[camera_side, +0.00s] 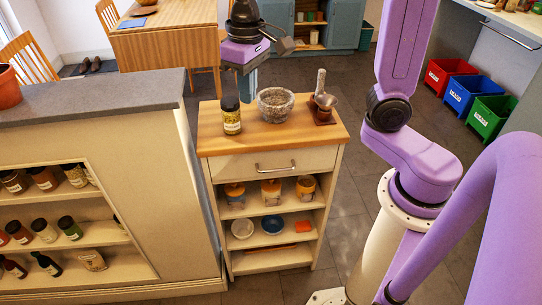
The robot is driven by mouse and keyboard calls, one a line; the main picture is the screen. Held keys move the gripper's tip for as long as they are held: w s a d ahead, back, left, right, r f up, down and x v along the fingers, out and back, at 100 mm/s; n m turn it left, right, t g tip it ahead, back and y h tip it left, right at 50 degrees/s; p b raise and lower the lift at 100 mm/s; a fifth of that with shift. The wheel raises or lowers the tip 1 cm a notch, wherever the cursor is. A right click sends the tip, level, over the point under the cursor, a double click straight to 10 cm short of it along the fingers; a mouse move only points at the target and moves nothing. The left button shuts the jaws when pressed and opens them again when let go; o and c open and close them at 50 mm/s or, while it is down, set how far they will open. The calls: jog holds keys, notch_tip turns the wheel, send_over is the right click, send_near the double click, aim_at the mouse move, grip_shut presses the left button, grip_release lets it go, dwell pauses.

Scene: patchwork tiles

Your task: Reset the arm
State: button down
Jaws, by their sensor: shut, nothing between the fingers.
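My gripper (248,92) is at the upper middle of the side view, pointing down over the back of a small wooden-topped cart (215,146). Its bluish fingers are together and hold nothing. A jar with a dark lid and a label (231,121) stands upright on the cart top, in front of and slightly left of the fingers in the picture. The exact gap between the fingers and these things is hard to tell.
A grey-topped counter (90,96) with shelves of jars is at left. Red (450,73), blue (473,90) and green (492,114) bins stand at right. A wooden table (165,40) is behind. The cart top's front is clear.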

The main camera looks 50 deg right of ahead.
jog(key=s+d+f+n, duration=0.2)
jog(key=s+n, duration=0.3)
jog(key=s, duration=0.5)
jog(key=s+d+f+n, duration=0.2)
jog(key=s+f+n, duration=0.3)
jog(key=s, duration=0.5)
jog(key=shift+s+d+n, duration=0.15)
jog(key=shift+s+n, duration=0.05)
jog(key=shift+n, duration=0.3)
